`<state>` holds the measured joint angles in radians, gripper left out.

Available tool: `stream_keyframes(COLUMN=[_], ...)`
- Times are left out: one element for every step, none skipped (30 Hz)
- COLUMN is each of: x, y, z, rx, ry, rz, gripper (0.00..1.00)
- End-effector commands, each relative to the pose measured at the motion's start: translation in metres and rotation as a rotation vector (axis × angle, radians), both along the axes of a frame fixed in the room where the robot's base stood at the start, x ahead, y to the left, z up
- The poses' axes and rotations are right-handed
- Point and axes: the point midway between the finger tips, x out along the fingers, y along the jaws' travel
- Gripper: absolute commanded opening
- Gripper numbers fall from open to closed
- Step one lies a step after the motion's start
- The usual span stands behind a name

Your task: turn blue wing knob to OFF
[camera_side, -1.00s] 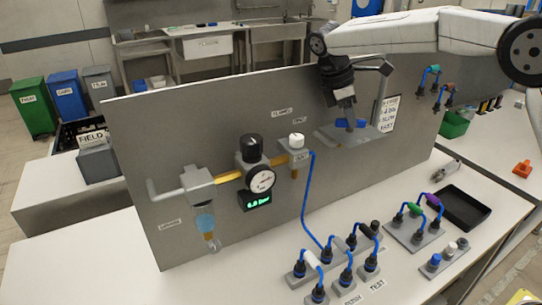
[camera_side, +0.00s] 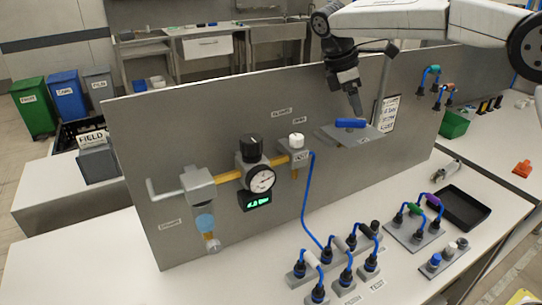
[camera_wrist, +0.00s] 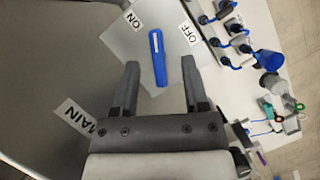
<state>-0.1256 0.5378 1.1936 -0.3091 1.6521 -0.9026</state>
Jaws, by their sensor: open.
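The blue wing knob (camera_side: 351,123) sits on a grey plate (camera_side: 333,136) that juts from the upright panel. In the wrist view the knob (camera_wrist: 159,66) is a long blue bar with a white mark toward its far end. That end points between the ON label (camera_wrist: 132,20) and the OFF label (camera_wrist: 188,33). My gripper (camera_wrist: 160,63) is open, with one finger on each side of the knob and gaps to both. In the side view my gripper (camera_side: 355,108) is just above the knob; contact cannot be told.
A MAIN label (camera_wrist: 76,120) lies left of my gripper in the wrist view. The panel (camera_side: 230,130) also carries a gauge (camera_side: 261,180) and pipes to the left. Blue hoses with connectors (camera_side: 340,255) and a black tray (camera_side: 462,207) stand on the bench below.

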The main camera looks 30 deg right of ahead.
Motion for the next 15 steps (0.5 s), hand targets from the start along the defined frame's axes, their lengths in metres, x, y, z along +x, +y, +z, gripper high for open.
stream_keyframes(x=[-0.005,-0.008,-0.011,-0.014,-0.017,-0.021,-0.024,-0.027,-0.031,-0.034,-0.037,-0.041,-0.044,-0.047,-0.052], y=[0.0,0.0,0.0,0.0,0.0,0.0,0.0,0.0,0.0,0.0,0.0,0.0,0.0,0.0,0.0], z=[0.006,0.01,0.014,0.017,0.021,0.025,0.029,0.032,0.037,0.041,0.044,0.049,0.053,0.056,0.057], rx=[0.001,0.0,0.0,0.001,0.001,0.0,0.001,0.001,0.001,0.001,0.0,0.0,0.0,0.001,0.001], ry=[-0.003,-0.003,-0.002,-0.003,-0.003,-0.002,-0.003,-0.002,-0.003,-0.003,-0.002,-0.002,-0.002,-0.003,-0.001], rz=[0.001,0.001,0.001,0.001,0.001,0.002,0.001,0.002,0.002,0.002,0.002,0.002,0.002,0.002,0.002], gripper=[0.57,0.57,0.57,0.57,0.57,0.57,0.57,0.57,0.57,0.57,0.57,0.57,0.57,0.57,0.57])
